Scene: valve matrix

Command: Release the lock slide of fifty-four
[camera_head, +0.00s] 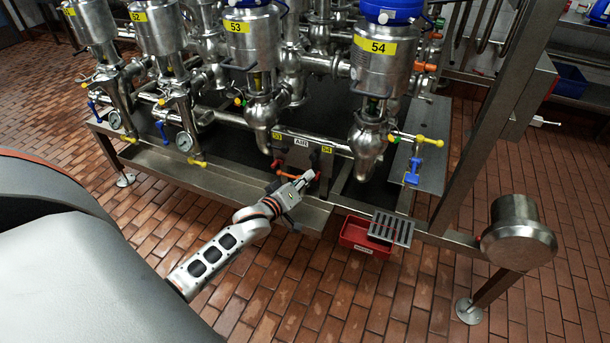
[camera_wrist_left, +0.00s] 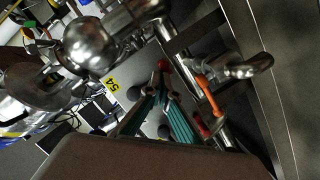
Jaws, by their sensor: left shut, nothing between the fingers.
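Valve fifty-four (camera_head: 378,60) is a steel cylinder with a blue cap and a yellow 54 label. Below it, a grey panel marked AIR (camera_head: 301,143) has small yellow number tags; its 54 tag (camera_head: 327,150) also shows in the left wrist view (camera_wrist_left: 113,84). My left gripper (camera_head: 309,176) is at the front of this panel, below the 54 tag. Its teal fingers (camera_wrist_left: 163,92) are shut and empty. A red ball (camera_wrist_left: 163,64) appears just beyond the fingertips; contact is unclear. I cannot tell which part is the lock slide. My right gripper is out of view.
An orange lever (camera_wrist_left: 206,95) is close beside the fingers. Black knobs (camera_wrist_left: 133,93) stand near the 54 tag. A red bin (camera_head: 362,238) and a metal grating (camera_head: 392,228) are to the right of the gripper. The tiled floor in front is open.

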